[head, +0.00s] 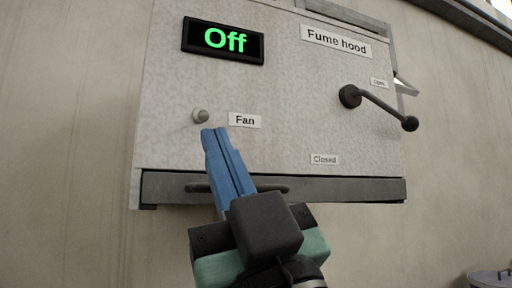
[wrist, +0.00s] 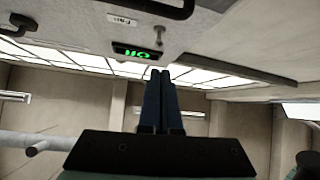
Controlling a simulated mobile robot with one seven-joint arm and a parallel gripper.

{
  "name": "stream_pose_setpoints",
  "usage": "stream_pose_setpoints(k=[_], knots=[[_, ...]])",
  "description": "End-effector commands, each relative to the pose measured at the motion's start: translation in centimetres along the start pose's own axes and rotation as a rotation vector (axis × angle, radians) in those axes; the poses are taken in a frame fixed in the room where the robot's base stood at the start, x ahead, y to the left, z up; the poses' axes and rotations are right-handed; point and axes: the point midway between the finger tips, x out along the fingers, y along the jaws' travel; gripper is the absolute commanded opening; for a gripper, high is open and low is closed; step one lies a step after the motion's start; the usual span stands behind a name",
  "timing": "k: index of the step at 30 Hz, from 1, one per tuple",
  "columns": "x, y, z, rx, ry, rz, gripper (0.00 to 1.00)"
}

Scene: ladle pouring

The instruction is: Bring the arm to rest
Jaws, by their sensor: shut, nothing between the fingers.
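My gripper (head: 214,133) has blue fingers pressed together with nothing between them. In the head view its tips are just below the round fan knob (head: 200,116) on the fume hood panel (head: 290,110). I cannot tell whether they touch it. In the wrist view the shut fingers (wrist: 160,75) point up the picture, with the knob (wrist: 158,36) beyond the tips and apart from them in the picture. The display (head: 222,40) reads "Off" in green; it also shows upside down in the wrist view (wrist: 137,53).
A dark crank lever (head: 380,107) stands out at the panel's right, between labels "Open" and "Closed". A dark ledge with a handle (head: 330,189) runs along the panel's bottom, behind my fingers. A bare wall (head: 65,130) lies to the left. A round grey object (head: 490,277) shows at lower right.

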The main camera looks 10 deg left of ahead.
Motion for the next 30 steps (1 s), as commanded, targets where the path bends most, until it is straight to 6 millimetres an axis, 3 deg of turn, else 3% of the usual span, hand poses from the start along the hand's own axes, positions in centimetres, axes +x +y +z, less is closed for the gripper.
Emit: stream_pose_setpoints(k=[14, 30], knots=[[-0.3, 0.1, 0.0, -0.016, -0.004, 0.02, 0.0], [-9.5, 5.8, -1.1, -0.281, -0.13, 0.475, 0.0]])
